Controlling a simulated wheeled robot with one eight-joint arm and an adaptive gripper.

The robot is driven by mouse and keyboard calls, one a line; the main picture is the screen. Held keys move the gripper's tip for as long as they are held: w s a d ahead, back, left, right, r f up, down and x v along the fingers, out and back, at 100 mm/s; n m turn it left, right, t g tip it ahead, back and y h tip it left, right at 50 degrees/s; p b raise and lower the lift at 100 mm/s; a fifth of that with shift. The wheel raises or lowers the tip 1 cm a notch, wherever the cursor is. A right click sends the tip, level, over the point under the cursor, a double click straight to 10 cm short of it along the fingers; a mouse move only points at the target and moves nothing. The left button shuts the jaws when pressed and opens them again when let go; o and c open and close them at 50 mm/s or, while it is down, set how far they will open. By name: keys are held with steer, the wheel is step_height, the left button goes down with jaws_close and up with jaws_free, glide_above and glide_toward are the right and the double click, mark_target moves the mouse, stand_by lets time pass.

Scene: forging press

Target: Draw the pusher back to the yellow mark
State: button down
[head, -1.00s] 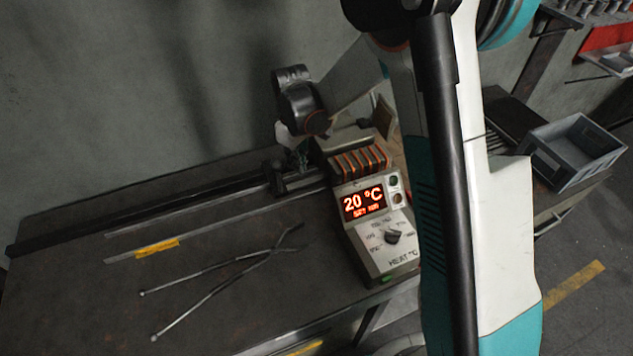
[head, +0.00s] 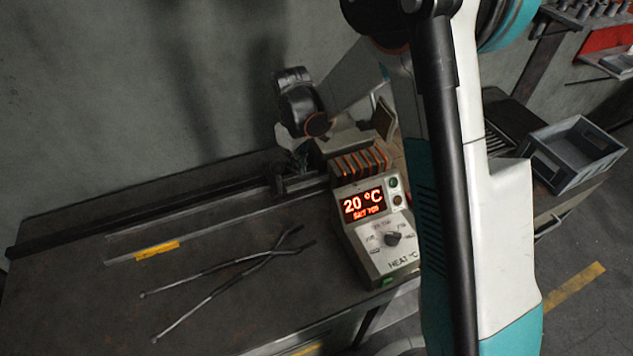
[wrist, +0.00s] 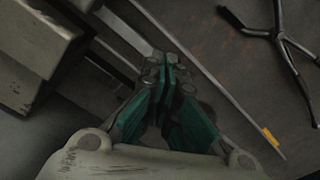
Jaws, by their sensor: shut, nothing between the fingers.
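The pusher (head: 278,177) appears as a small dark block on the long dark rail (head: 140,216), close to the heater's left side. The yellow mark (head: 157,249) is on a thin metal strip in front of the rail, well to the left of the pusher. It also shows in the wrist view (wrist: 270,137). My gripper (head: 297,163) is low beside the pusher, partly hidden by its own wrist. In the wrist view its green fingers (wrist: 165,68) are together, with nothing visible between them. I cannot tell whether they touch the pusher.
The heater (head: 380,235) stands right of the rail, reading 20 °C. Black tongs (head: 235,265) lie on the bench in front of the strip. A grey crate (head: 572,155) stands at the right.

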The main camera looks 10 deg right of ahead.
steer(key=shift+f, duration=0.15)
steer(key=s+a+f+b, duration=0.1)
steer(key=s+a+b, duration=0.25)
steer(key=a, duration=1.55)
steer(key=s+a+f+b, duration=0.2)
steer(key=s+a, duration=0.2)
steer(key=a, duration=1.5)
steer(key=d+r+p, duration=0.3)
steer(key=r+p, duration=0.3)
steer(key=r, duration=0.7)
steer(key=shift+w+d+r+p, duration=0.15)
steer(key=shift+w+p, duration=0.05)
steer(key=shift+p, duration=0.15)
stand_by(1.1)
stand_by(0.4)
